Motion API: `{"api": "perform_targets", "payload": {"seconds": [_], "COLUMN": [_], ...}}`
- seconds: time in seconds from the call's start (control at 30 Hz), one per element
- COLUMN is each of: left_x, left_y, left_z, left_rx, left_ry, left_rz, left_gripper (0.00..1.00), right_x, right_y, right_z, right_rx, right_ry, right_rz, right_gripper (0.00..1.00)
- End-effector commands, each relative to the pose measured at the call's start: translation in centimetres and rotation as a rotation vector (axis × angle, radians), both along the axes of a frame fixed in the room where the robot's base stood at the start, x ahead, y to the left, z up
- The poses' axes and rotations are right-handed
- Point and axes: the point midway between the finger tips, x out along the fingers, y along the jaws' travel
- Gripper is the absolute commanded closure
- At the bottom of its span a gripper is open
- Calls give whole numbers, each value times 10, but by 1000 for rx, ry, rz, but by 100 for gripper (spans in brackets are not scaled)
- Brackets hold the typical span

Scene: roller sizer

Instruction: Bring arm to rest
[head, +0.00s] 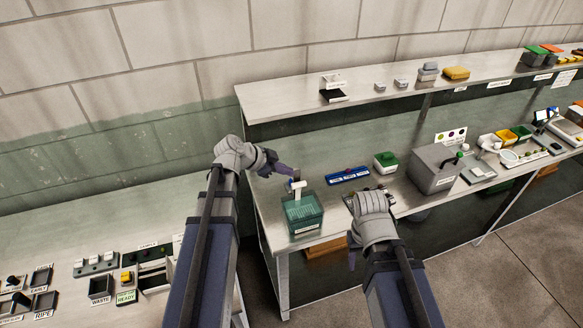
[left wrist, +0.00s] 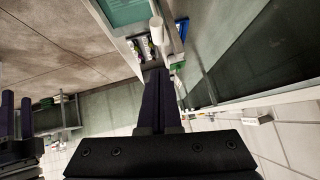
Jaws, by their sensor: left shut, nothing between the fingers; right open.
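My left gripper (head: 288,171) reaches over the left end of the bench, close above and behind the teal bin. Its purple fingers (left wrist: 158,98) are shut with nothing between them in the left wrist view. My right gripper (head: 352,259) hangs low in front of the bench's front edge, right of the teal bin, fingers pointing down. In the left wrist view its two fingers (left wrist: 17,115) stand apart at the left edge, open and empty. Both arms come up from the bottom of the head view.
The teal bin (head: 303,213) has a white upright part. A blue rack (head: 348,175), a green-topped box (head: 386,162) and a grey machine (head: 434,168) stand along the bench. A shelf (head: 290,99) runs above. A lower table (head: 60,222) with trays stands left.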

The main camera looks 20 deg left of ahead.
Motion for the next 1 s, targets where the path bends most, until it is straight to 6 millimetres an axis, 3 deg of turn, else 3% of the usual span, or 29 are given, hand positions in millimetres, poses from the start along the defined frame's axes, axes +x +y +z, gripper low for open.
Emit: {"api": "perform_targets", "payload": {"seconds": [0.03,0.23,0.67,0.77,0.83,1.0], "left_x": [-8,-25,-31,-40,-53,-104], "left_y": [6,24,26,5,-21,-87], "left_z": [16,38,37,20,-1,-61], "left_rx": [-1,-1,-2,-2,5,96], "left_ry": [1,0,10,84,184,491], "left_rz": [3,2,-1,1,15,131], "left_gripper": [100,100,100,100,100,100], "right_x": [0,0,0,0,0,0], "right_y": [0,0,0,0,0,0], "right_z": [17,38,38,29,18,-13], "right_rx": [0,2,2,2,1,1], "right_ry": [0,0,0,0,-1,0], "right_rz": [-2,-8,-9,-9,-8,-4], "right_gripper": [50,50,50,50,50,50]}}
